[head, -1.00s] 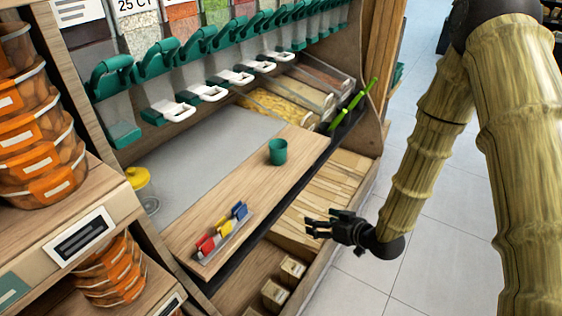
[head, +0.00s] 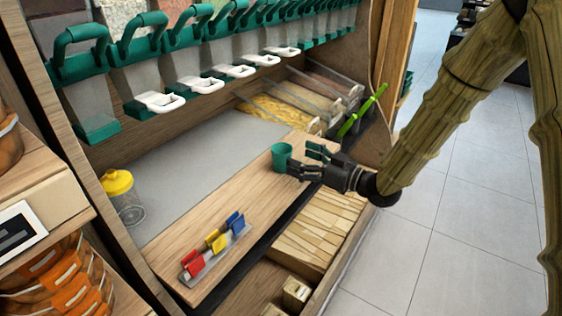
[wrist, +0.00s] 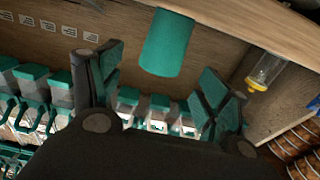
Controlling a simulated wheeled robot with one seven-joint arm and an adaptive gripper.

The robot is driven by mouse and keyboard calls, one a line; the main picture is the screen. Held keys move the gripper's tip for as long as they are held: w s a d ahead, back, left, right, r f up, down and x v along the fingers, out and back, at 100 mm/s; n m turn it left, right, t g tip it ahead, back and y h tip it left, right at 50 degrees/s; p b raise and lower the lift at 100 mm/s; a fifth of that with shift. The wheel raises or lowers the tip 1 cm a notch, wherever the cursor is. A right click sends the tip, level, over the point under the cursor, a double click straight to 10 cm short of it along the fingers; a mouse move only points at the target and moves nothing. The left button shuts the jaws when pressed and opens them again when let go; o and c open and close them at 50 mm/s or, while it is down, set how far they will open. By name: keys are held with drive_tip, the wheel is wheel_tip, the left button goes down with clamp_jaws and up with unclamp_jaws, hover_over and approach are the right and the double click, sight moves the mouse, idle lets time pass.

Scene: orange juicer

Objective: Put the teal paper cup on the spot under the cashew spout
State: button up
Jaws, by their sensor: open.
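The teal paper cup (head: 280,155) stands upright on the wooden counter strip (head: 215,215). My gripper (head: 302,160) is open and empty, just right of the cup, with its fingers pointing toward it. In the wrist view the cup (wrist: 167,43) shows beyond and between the two open fingers (wrist: 155,85). A row of green-handled dispensers (head: 140,70) with white spouts (head: 160,102) hangs above the grey shelf (head: 200,165). I cannot tell which one is the cashew spout.
A yellow-lidded jar (head: 122,195) stands at the left of the grey shelf. A holder with red, yellow and blue clips (head: 212,245) is at the counter's near end. Open bins (head: 285,112) and a green-handled tool (head: 362,110) lie at the right.

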sight(290, 154)
drive_tip(key=shift+b+x, duration=0.65)
drive_tip(key=shift+x, duration=2.75)
drive_tip(key=shift+s, duration=0.1)
drive_tip(key=shift+r, duration=0.1)
drive_tip(key=shift+c, duration=0.2)
drive_tip(key=c, duration=0.8)
drive_tip(key=shift+o, duration=0.2)
